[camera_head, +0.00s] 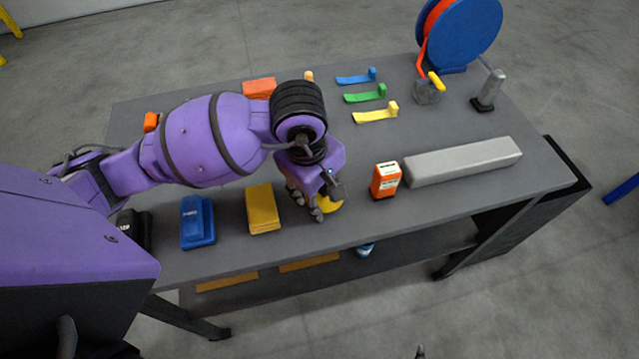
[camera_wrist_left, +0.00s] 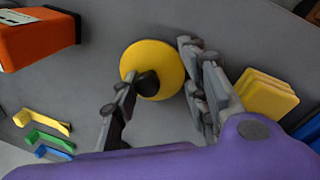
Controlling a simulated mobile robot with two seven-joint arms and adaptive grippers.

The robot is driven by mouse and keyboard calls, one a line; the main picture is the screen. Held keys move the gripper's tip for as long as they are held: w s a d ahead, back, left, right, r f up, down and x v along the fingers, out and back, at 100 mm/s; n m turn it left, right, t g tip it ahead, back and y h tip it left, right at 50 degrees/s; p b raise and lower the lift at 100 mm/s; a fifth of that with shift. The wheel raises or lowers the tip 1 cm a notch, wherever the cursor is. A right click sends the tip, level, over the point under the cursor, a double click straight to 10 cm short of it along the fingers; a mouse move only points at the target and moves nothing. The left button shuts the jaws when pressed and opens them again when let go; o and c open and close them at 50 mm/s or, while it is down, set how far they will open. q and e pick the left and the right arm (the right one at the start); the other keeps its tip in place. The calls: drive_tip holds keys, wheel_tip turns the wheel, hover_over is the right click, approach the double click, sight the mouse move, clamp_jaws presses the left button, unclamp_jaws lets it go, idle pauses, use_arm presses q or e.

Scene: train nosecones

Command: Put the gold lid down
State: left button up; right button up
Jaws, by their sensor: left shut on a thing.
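The gold lid (camera_head: 330,204) is a round yellow disc, partly hidden by my left gripper (camera_head: 318,207) in the head view. In the left wrist view the gold lid (camera_wrist_left: 168,62) shows almost whole, with a black knob (camera_wrist_left: 148,84) on it. I cannot tell whether the lid touches the table. My right gripper is not clearly seen.
A stack of yellow plates (camera_head: 263,208) is left of the gripper, with a blue block (camera_head: 197,222) farther left. An orange box (camera_head: 385,181) and a long grey bar (camera_head: 463,162) are to the right. Coloured strips (camera_head: 365,96) and a blue reel (camera_head: 465,35) are behind.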

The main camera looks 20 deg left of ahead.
use_arm(q)
drive_tip(key=shift+s+r, duration=0.15)
drive_tip(key=o, duration=1.2)
drive_tip(key=shift+f, duration=0.2)
drive_tip(key=shift+c, duration=0.2)
wheel_tip(320, 180, up, 12)
drive_tip(key=s, duration=0.1)
drive_tip(key=shift+s+a+r+p, duration=0.15)
drive_tip(key=shift+s+a+p, duration=0.15)
drive_tip(key=shift+a, duration=0.1)
